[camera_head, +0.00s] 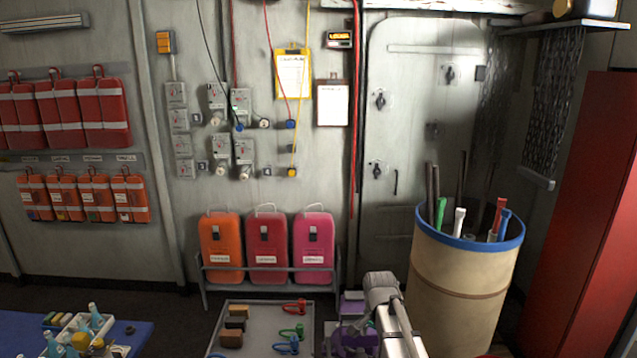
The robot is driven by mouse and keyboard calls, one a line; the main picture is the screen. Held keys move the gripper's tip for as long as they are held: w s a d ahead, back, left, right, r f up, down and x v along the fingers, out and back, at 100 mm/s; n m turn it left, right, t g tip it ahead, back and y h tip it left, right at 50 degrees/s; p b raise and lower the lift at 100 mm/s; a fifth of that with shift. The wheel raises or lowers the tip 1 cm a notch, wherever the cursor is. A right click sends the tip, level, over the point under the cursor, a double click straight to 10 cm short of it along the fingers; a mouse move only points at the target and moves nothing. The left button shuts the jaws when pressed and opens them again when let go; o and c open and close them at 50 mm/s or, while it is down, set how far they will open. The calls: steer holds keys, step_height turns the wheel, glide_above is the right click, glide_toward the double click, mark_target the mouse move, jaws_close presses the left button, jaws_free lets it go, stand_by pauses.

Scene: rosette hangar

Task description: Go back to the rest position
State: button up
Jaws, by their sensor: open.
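Part of my own arm (391,318), grey and white, rises at the bottom centre, in front of the wall. Its links fold close together, low in the picture. Dark and purple parts show just left of it; I cannot tell what they are. I cannot make out my gripper's fingers or anything held in them. The lower part of my arm is cut off by the bottom edge.
A grey tray (262,314) with brown blocks (233,325) and red, green and blue pieces lies left of my arm. A tan barrel (462,285) with a blue rim stands close on the right. A blue table (20,330) is at lower left. Orange, red and pink cases stand behind.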

steer(key=s+d+f+n+b, duration=0.1)
steer(key=s+f+n+b, duration=0.2)
steer(key=s+n, duration=0.6)
steer(key=shift+s+d+f, duration=0.3)
steer(key=shift+s+f, duration=0.05)
steer(key=shift+s, duration=2.55)
